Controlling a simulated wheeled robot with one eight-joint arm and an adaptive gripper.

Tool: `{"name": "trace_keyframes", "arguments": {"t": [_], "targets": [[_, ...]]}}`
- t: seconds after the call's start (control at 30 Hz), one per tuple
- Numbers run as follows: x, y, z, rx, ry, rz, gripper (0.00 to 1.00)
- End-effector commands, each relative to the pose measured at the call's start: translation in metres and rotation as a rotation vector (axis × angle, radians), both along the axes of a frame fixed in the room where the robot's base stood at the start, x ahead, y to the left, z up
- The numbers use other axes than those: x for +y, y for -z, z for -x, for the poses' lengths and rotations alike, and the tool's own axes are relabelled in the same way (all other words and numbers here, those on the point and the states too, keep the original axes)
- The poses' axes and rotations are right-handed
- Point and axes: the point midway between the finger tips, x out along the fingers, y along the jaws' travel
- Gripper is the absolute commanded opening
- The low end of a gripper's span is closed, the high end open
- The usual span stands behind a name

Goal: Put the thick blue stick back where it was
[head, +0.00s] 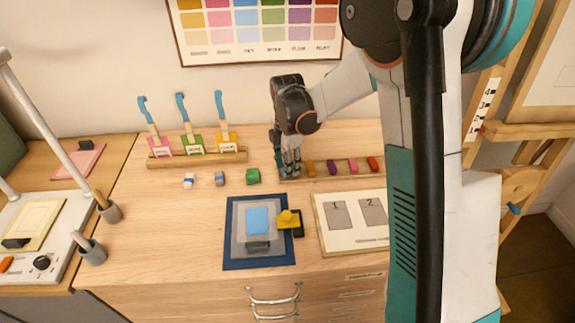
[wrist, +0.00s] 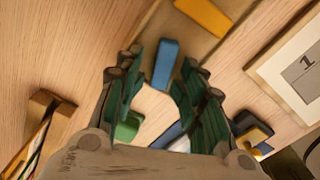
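The thick blue stick (wrist: 165,63) lies at the end of the shallow wooden stick tray (head: 342,176), beside the orange stick (wrist: 203,17). My gripper (wrist: 158,88) is open. In the wrist view its green-padded fingers stand to either side of the stick's near end, with space around it; I see no grip on it. In the head view my gripper (head: 289,168) is over the tray's left end and hides most of that slot. An orange (head: 311,167), a purple (head: 332,167), a pink (head: 353,166) and a red stick (head: 373,163) lie in the tray.
A green block (head: 253,177) and two small wrapped pieces (head: 219,178) lie left of the tray. A rack (head: 198,159) with three blue-handled tools stands behind them. In front are a blue mat (head: 232,257) with a yellow-knobbed tool (head: 289,219) and a numbered board (head: 352,245).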

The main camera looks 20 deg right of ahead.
Motion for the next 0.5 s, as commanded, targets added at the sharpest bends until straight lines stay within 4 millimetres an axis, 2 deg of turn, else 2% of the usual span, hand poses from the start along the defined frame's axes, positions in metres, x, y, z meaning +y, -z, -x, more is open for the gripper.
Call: {"name": "trace_keyframes", "arguments": {"t": [0.03,0.3,0.5], "targets": [[0.000,-0.013,0.000,0.000,0.000,0.000,0.36],[0.000,-0.073,0.000,0.001,0.000,0.000,0.36],[0.000,-0.106,0.000,0.001,0.000,0.000,0.36]]}}
